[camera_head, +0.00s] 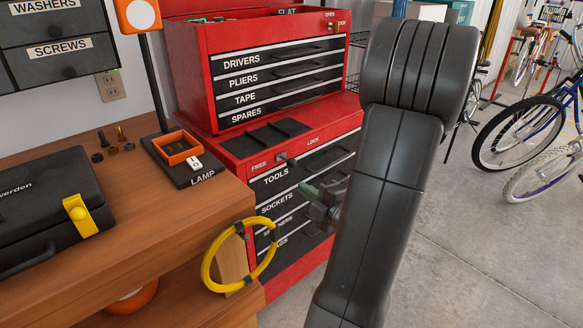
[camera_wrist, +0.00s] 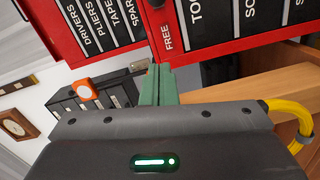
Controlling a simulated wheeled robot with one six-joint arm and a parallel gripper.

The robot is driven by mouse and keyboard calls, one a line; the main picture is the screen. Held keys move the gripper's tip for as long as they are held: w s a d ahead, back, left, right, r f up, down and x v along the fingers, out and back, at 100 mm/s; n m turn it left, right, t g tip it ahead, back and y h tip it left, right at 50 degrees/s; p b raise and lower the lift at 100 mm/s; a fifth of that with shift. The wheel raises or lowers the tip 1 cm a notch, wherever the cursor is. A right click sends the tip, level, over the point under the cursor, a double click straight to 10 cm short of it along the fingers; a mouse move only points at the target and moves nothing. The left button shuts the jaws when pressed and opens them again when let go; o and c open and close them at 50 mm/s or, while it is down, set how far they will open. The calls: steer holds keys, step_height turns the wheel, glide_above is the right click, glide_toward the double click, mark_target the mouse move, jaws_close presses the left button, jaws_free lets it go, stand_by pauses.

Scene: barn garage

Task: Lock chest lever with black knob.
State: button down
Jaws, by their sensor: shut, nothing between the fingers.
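The red lower chest (camera_head: 345,122) carries a small lever with a dark knob (camera_head: 282,157) on its front strip, between the FREE and LOCK labels. The knob looks a little nearer FREE; its exact setting is too small to tell. In the wrist view a black knob (camera_wrist: 157,3) is cut by the top edge, beyond the FREE label. My gripper (camera_head: 308,190) is in front of the upper drawers, below the knob and apart from it, partly hidden by my arm. Its green fingers (camera_wrist: 159,70) are together and empty, pointing at the chest near FREE.
A wooden workbench (camera_head: 150,215) with a black case (camera_head: 45,200) and lamp base (camera_head: 185,165) stands left. A yellow cable coil (camera_head: 207,262) hangs at its corner near my gripper. A red upper chest (camera_head: 200,75) sits behind. Open floor (camera_head: 480,250) and bicycles lie right.

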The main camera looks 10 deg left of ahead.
mark_target(287, 160)
steer(key=w+a+f+b, duration=0.1)
steer(key=w+a, duration=0.4)
steer(key=w, duration=0.5)
steer(key=shift+a+f+b, duration=0.15)
steer(key=shift+a+b, duration=0.15)
steer(key=shift+a, duration=0.1)
steer(key=w+d+p, duration=0.4)
steer(key=w, duration=0.1)
steer(key=shift+p, duration=0.3)
stand_by(0.4)
